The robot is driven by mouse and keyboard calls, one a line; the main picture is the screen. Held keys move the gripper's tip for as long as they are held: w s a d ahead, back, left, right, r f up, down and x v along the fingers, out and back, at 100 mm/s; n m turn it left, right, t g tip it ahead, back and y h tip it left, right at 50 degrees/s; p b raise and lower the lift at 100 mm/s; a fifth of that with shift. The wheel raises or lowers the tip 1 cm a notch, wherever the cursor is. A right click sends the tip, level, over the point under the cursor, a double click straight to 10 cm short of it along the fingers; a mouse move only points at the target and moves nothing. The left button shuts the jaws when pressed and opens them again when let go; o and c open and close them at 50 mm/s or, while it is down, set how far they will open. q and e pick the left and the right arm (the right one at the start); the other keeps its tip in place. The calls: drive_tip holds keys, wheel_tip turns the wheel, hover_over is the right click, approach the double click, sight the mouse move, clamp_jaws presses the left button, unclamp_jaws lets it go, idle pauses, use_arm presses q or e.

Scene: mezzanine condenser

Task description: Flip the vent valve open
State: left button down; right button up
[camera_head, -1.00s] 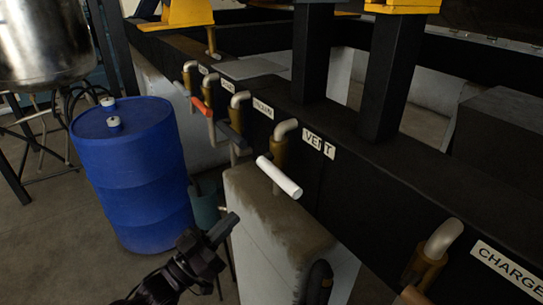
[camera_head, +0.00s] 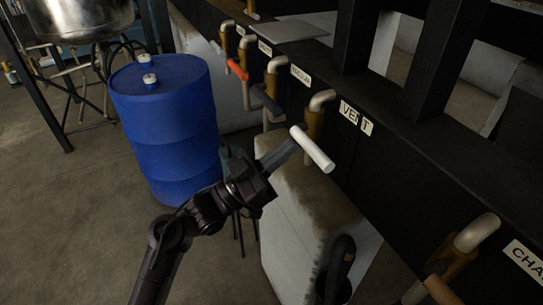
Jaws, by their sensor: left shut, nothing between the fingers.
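The vent valve (camera_head: 314,122) is a brass body with a pale pipe elbow on the dark beam, left of the VENT label (camera_head: 356,117). Its white handle (camera_head: 315,150) slants down to the right across the valve's lower end. My left gripper (camera_head: 288,151) reaches up from the bottom, shut and empty. Its fingertips are right beside the upper left part of the white handle; whether they touch cannot be told. My right gripper is not in view.
More valves line the beam, one with a red handle (camera_head: 238,70) and one with a dark handle (camera_head: 267,101). The CHARGE valve (camera_head: 456,262) is at lower right. A blue drum (camera_head: 168,130) stands left. A pale block (camera_head: 300,215) stands below the vent valve.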

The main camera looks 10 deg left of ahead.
sight(305, 147)
use_arm(q)
drive_tip(key=w+d, duration=0.1)
drive_tip(key=w+d+p, duration=0.1)
drive_tip(key=w+d, duration=0.1)
drive_tip(key=d, duration=0.1)
drive_tip(key=shift+f+p, duration=0.25)
drive_tip(key=shift+p, duration=0.1)
drive_tip(key=shift+f, duration=0.55)
drive_tip(key=shift+f+m+g+b, duration=0.3)
drive_tip(key=shift+f+m+b, duration=0.05)
drive_tip(key=shift+m+b, duration=0.3)
